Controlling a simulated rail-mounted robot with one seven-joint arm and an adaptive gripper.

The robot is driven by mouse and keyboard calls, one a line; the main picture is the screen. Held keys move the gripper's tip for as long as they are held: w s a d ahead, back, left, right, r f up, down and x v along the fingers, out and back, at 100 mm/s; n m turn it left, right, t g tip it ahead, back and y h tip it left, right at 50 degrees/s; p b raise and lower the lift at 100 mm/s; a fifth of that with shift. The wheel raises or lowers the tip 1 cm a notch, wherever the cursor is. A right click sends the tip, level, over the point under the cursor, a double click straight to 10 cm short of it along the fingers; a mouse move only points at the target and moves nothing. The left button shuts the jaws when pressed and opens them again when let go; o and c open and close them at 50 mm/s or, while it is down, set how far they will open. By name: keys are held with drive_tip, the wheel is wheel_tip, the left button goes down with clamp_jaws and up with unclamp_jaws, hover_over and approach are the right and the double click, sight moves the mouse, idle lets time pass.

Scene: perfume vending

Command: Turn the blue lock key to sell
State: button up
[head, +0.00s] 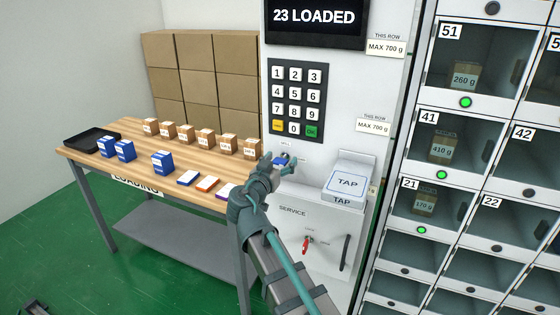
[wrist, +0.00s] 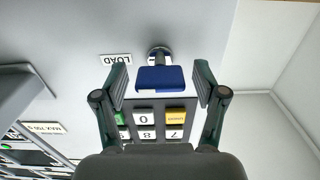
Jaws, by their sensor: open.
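The blue lock key (head: 281,161) sits in its lock on the white machine front, just below the keypad. In the wrist view the key (wrist: 162,79) shows its broad blue head, with the round metal lock (wrist: 160,53) behind it and a LOAD label (wrist: 115,60) to its left. My gripper (head: 272,165) is at the key. Its fingers (wrist: 159,84) are open, one on each side of the key head, with gaps visible on both sides. I cannot read a SELL mark; the key's exact setting is unclear.
The display (head: 314,17) reads 23 LOADED. The keypad (head: 295,100) is just above the key. The TAP reader (head: 347,182) juts out to the right, above the service panel with a red key (head: 307,244). The loading table (head: 130,143) with boxes stands left.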

drive_tip(key=c, duration=1.1)
drive_tip(key=shift+c, duration=0.2)
drive_tip(key=shift+n, duration=0.4)
drive_tip(key=n+b, duration=0.2)
drive_tip(key=n, duration=0.1)
drive_tip(key=shift+f, duration=0.1)
drive_tip(key=n, duration=0.5)
drive_tip(key=shift+a, duration=0.1)
drive_tip(key=n+p, duration=0.1)
drive_tip(key=n, duration=0.4)
drive_tip(key=shift+p, duration=0.35)
drive_tip(key=shift+n+p, duration=0.85)
drive_tip(key=shift+n, duration=1.25)
drive_tip(key=shift+f, duration=0.1)
